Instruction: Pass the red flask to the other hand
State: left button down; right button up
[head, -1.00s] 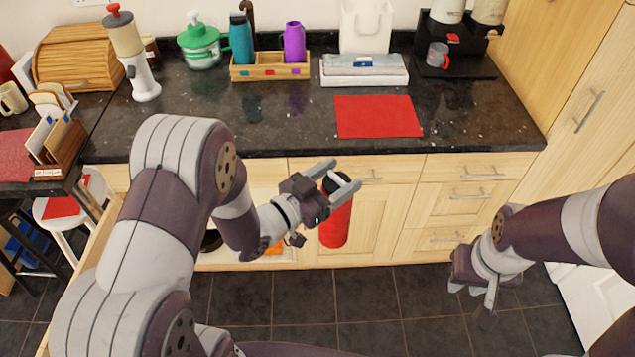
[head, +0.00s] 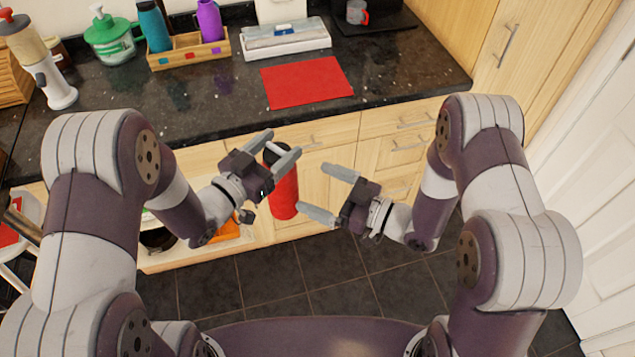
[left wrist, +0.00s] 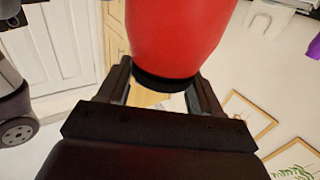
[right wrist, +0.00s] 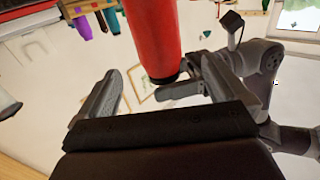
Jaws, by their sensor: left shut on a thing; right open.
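The red flask (head: 284,192) with a dark cap hangs upright in front of the counter's wooden fronts. My left gripper (head: 280,150) is shut on it near its top, around the dark cap end. In the left wrist view the flask's red body (left wrist: 178,35) rises beyond the jaws, its dark end between the fingers. My right gripper (head: 328,192) is open, to the right of the flask, its fingers pointing left towards the flask's lower body. In the right wrist view the flask (right wrist: 152,35) stands ahead of the open fingers, apart from them as far as I can tell.
A red mat (head: 307,82) lies on the dark granite counter (head: 210,105). Behind it are a wooden caddy (head: 190,52) with a teal and a purple bottle, and a white box (head: 285,40). The floor (head: 330,262) below the grippers is clear.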

aim_at(282, 185)
jog(key=x, duration=1.2)
jog(key=shift+r, duration=0.35)
jog(key=c, duration=1.2)
pick_arm(q)
jog(key=shift+c, duration=0.6)
grip_release()
pick_arm(e)
jog(key=shift+c, duration=0.2)
